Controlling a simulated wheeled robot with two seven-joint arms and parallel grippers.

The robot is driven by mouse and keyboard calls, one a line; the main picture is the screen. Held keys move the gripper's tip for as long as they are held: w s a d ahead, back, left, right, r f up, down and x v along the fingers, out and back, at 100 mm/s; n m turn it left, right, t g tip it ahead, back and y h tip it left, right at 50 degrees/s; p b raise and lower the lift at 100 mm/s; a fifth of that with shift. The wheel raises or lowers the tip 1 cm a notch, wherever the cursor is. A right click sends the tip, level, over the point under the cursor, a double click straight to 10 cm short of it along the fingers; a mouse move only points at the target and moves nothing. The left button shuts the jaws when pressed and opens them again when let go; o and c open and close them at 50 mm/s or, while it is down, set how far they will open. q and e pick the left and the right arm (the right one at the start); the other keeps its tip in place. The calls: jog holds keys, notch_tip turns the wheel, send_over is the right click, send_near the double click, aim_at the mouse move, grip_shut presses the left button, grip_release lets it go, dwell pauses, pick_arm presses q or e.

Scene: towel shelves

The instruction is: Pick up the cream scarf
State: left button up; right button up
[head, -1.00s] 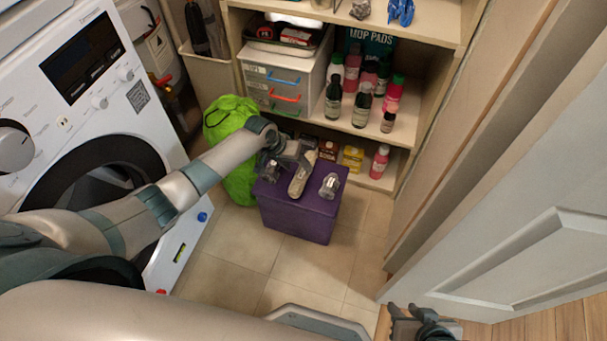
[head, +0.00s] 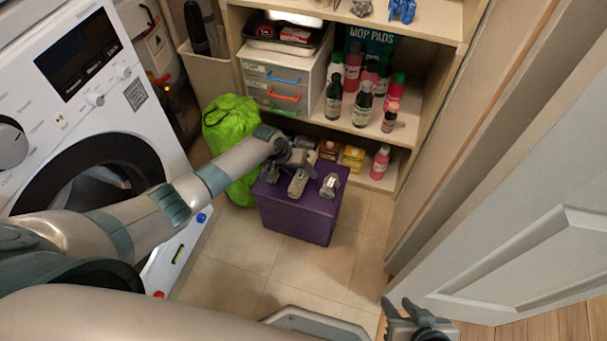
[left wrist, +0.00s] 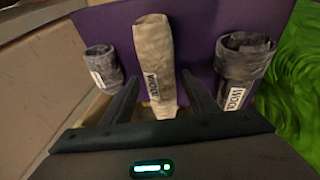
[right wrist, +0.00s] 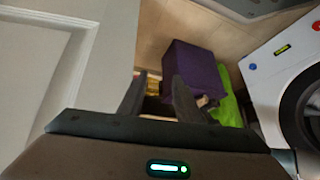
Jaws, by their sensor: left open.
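The cream scarf (head: 297,184) is a rolled bundle on top of the purple box (head: 300,221), between two grey rolls. In the left wrist view the cream scarf (left wrist: 154,55) has a "WOOL" label, and its near end lies between my fingers. My left gripper (head: 298,161) is open over the rear part of the scarf, hiding some of it in the head view. Its fingers (left wrist: 158,84) stand on either side of the scarf; I cannot tell whether they touch it. My right gripper (head: 404,311) is open and empty by the door; its fingers show in the right wrist view (right wrist: 158,84).
Grey rolls (head: 330,186) (head: 272,173) flank the scarf closely. A green bag (head: 229,124) and a washing machine (head: 90,100) stand left. Shelves with bottles (head: 334,97) and small boxes (head: 351,158) are behind. A white door (head: 530,262) is right. Floor in front is clear.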

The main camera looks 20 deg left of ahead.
aim_at(301, 171)
pick_arm(q)
jog(key=c, duration=0.9)
pick_arm(e)
jog(key=shift+w+d, duration=0.15)
jog(key=shift+w, duration=0.05)
jog(key=shift+w, duration=0.1)
